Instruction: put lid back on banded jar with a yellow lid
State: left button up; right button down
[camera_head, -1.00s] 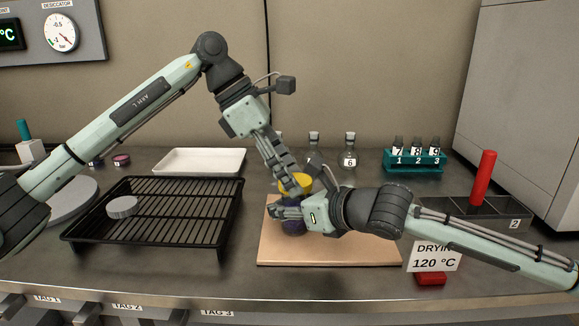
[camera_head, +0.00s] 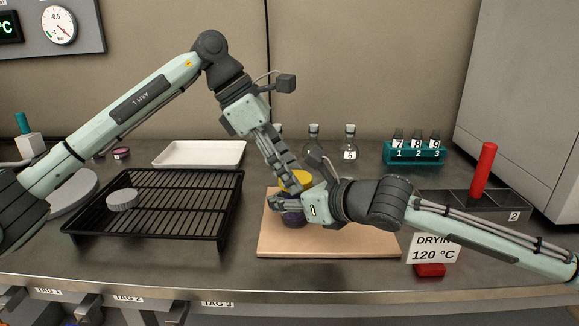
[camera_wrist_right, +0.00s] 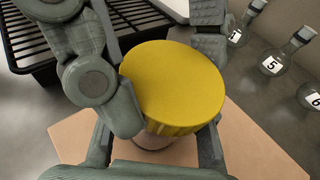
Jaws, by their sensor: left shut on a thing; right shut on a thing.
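The yellow lid (camera_head: 297,180) is held by my left gripper (camera_head: 297,186), which comes down from above. The lid fills the middle of the right wrist view (camera_wrist_right: 172,85), level or nearly so, with my left gripper's fingers at its sides.
A tan board (camera_head: 330,240) lies under the jar, its right part bare. A black wire rack (camera_head: 185,205) with a grey lid (camera_head: 122,200) is at left, a white tray (camera_head: 200,153) behind it. Flasks (camera_head: 350,148) and a teal vial rack (camera_head: 414,154) stand behind.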

pick_arm(q)
jog(key=shift+f, duration=0.1)
jog(key=m, duration=0.1)
jog(key=m+g, duration=0.1)
jog(key=shift+w+m+g, duration=0.25)
jog(key=shift+m+g, duration=0.05)
jog(key=shift+m, duration=0.1)
jog(key=m+g, duration=0.1)
jog(key=m, duration=0.1)
jog(key=m+y, duration=0.1)
jog(key=shift+w+d+m+g, duration=0.15)
jog(key=shift+d+m+g, duration=0.05)
jog(key=shift+m+g, duration=0.2)
jog(key=shift+m+g+y, duration=0.4)
jog(key=shift+m, duration=0.4)
jog(key=m, duration=0.1)
jog(key=m+g+y, duration=0.1)
jog(key=shift+s+d+f+m, duration=0.2)
jog(key=shift+d+m, duration=0.1)
jog(key=shift+m, duration=0.1)
jog(key=shift+w+m+g+y, duration=0.1)
jog(key=shift+m+g+y, duration=0.2)
jog(key=shift+m, duration=0.4)
jog(key=shift+w+a+r+m, duration=0.2)
jog(key=shift+m, duration=0.1)
jog(key=shift+a, duration=0.1)
